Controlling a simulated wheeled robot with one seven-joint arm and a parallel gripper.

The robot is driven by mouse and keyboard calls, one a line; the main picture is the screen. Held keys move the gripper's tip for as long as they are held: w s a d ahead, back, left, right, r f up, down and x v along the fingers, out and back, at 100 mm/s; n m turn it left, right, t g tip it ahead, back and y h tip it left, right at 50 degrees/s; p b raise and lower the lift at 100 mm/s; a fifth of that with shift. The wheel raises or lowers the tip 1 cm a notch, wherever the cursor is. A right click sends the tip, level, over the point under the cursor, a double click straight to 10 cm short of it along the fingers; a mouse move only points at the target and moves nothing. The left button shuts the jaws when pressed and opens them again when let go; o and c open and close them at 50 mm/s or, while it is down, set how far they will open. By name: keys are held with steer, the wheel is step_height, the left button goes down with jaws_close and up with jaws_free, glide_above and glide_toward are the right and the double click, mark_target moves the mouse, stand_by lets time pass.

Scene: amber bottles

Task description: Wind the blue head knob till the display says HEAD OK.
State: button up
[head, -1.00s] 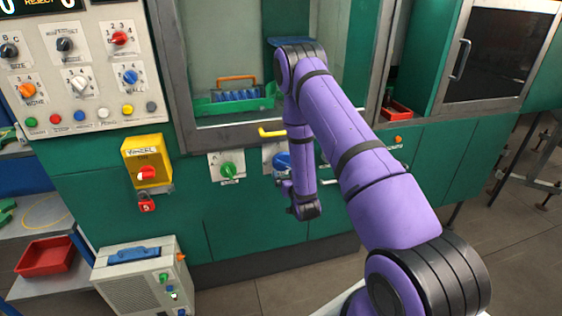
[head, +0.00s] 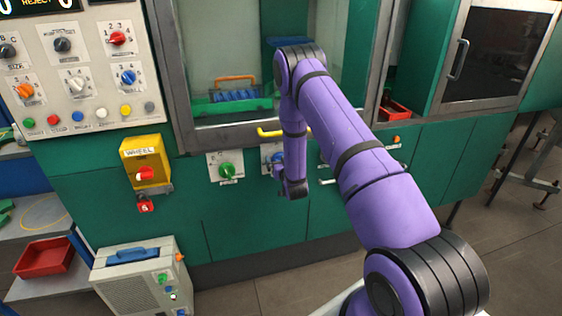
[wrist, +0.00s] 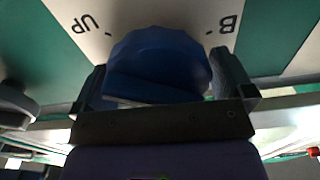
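The blue head knob (wrist: 155,60) fills the upper middle of the wrist view, in front of a white plate (wrist: 185,15) lettered "UP" and "B". My gripper (wrist: 160,85) is open, with one dark finger on each side of the knob. The fingers are very close to its sides; I cannot tell whether they touch. In the head view the knob (head: 277,157) is small and partly hidden by my purple arm. The display (head: 38,4) is cut off at the top left; only "REJECT" and zeros show, and no HEAD OK is readable.
A green knob (head: 227,170) sits on a plate left of the blue one. A yellow bar handle (head: 269,132) is just above. The yellow WHEEL box (head: 147,165) with a red knob is further left. A grey case (head: 140,272) stands at the lower left.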

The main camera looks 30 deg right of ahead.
steer(key=c, duration=0.6)
steer(key=n, duration=0.6)
steer(key=shift+a+f+n, duration=0.1)
steer(key=shift+a+n, duration=0.15)
steer(key=shift+n, duration=0.05)
steer(key=n, duration=0.5)
steer(key=shift+f+n, duration=0.15)
steer(key=shift+n, duration=0.55)
steer(key=o, duration=0.7)
